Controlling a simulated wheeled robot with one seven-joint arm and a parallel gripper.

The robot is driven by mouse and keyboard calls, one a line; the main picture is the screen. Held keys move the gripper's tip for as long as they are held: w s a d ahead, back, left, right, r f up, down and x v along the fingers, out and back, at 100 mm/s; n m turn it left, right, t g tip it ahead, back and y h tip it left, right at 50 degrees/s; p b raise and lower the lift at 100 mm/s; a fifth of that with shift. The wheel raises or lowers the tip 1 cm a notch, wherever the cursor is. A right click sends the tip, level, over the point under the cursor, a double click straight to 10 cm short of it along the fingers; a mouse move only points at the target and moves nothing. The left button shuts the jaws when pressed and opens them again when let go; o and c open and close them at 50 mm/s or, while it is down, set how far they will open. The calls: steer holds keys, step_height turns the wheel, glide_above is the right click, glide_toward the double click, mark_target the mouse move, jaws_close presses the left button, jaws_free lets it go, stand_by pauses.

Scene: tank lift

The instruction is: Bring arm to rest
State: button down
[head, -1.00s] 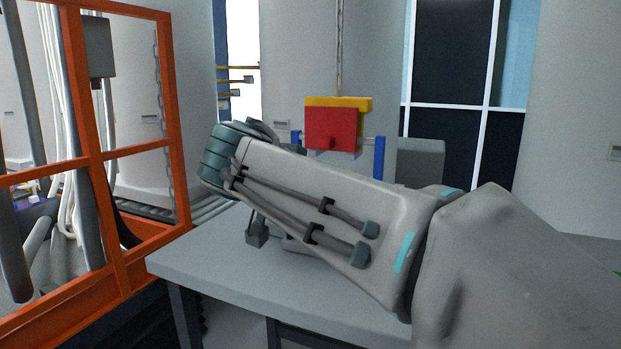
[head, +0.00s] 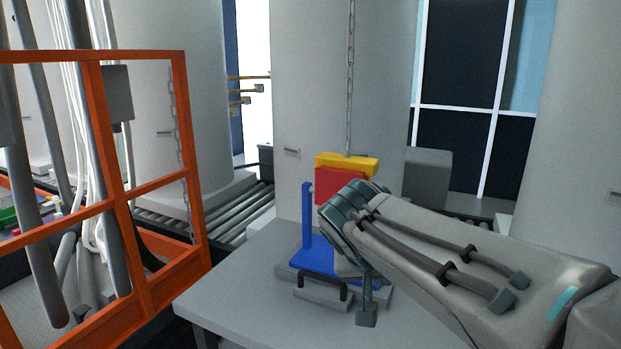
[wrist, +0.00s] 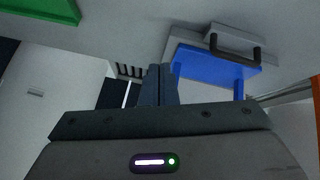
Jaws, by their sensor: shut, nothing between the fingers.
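My gripper (head: 367,308) hangs below my grey wrist at the front right of the blue stand, over the grey table (head: 235,290). In the wrist view its two dark fingers (wrist: 158,78) are together, with nothing between them. My forearm reaches in from the right of the head view and covers part of the stand and of the red block.
The blue stand (head: 307,225) has a grey base with a black handle (head: 322,283). A red block (head: 338,187) with a yellow top (head: 345,162) is by it, below a chain (head: 350,80). An orange frame (head: 190,160) stands left. A green item (wrist: 45,8) shows in the wrist view.

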steer(key=s+d+r+g+y+p, duration=0.1)
steer(key=s+r+y+p, duration=0.1)
steer(key=s+p, duration=0.4)
steer(key=s+d+r+n+g+y+p, duration=0.1)
steer(key=s+d+r+g+y+p, duration=0.1)
steer(key=s+p, duration=0.4)
steer(key=r+p, duration=0.1)
steer(key=p, duration=0.4)
steer(key=shift+s+r+n, duration=0.25)
steer(key=shift+s+n, duration=0.05)
steer(key=shift+s, duration=0.05)
steer(key=shift+d, duration=0.15)
